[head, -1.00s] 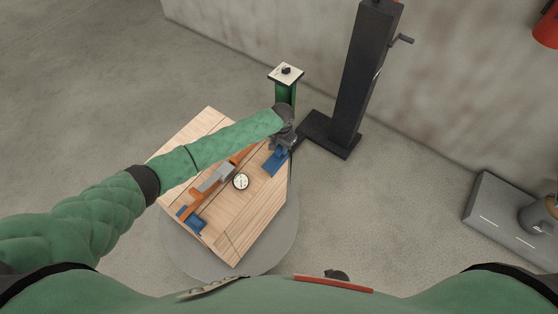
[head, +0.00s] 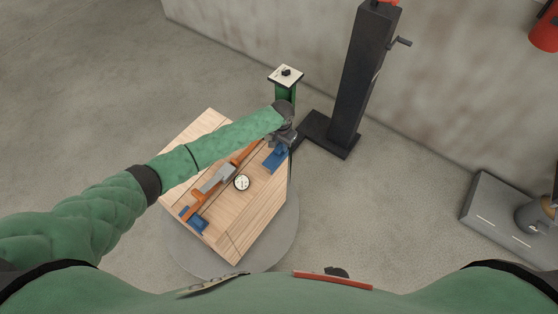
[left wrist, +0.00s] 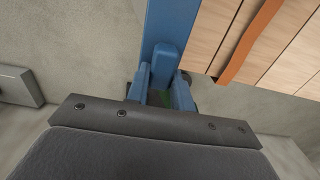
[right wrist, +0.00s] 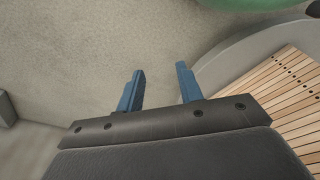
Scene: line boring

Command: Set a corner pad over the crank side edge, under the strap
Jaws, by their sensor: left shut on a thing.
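A blue corner pad (head: 276,158) lies at the far right edge of the wooden crate top (head: 250,215), on the side of the black crank post. My left gripper (head: 284,138) is shut on it; in the left wrist view the fingers (left wrist: 163,92) close around a tab of the pad (left wrist: 172,25). The orange strap (head: 240,157) runs across the crate top beside my forearm and also shows in the left wrist view (left wrist: 248,42). I cannot tell whether the strap lies over the held pad. My right gripper (right wrist: 160,78) is open and empty, away from the crate.
A second blue pad (head: 197,224) sits at the near end of the strap. A grey buckle (head: 217,178) and a round dial (head: 242,183) are on the crate. The black post (head: 362,85) with a crank (head: 402,42) and a green stand (head: 286,76) are behind.

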